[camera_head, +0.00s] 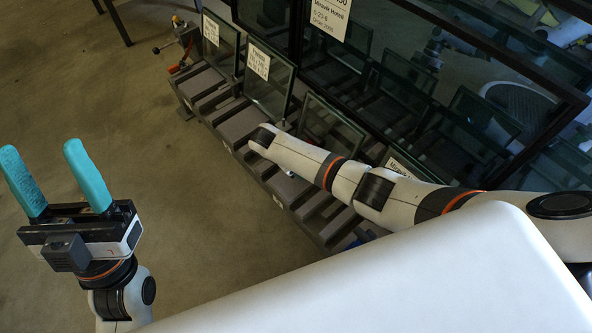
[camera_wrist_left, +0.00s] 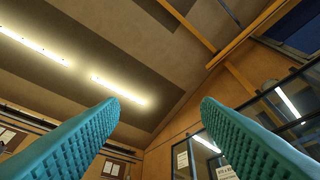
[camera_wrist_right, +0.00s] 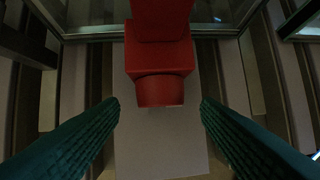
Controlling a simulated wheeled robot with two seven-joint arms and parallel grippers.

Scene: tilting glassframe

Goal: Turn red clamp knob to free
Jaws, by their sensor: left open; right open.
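The red clamp knob (camera_wrist_right: 160,88) shows close up in the right wrist view, a blocky red body with a round lower end. My right gripper (camera_wrist_right: 160,104) is open, with one finger on each side of the knob's lower end and a visible gap to both. In the head view my right arm reaches over the rack, and its fingers and this knob cannot be made out. My left gripper (camera_head: 40,148) is open and empty, pointing up over bare floor at the left.
A dark rack (camera_head: 240,125) holds several tilted glass panes with paper labels (camera_head: 258,60). A large glass frame (camera_head: 460,40) stands behind it. A small clamp with red parts (camera_head: 186,40) sits at the rack's far end. The floor (camera_head: 200,220) left of the rack is clear.

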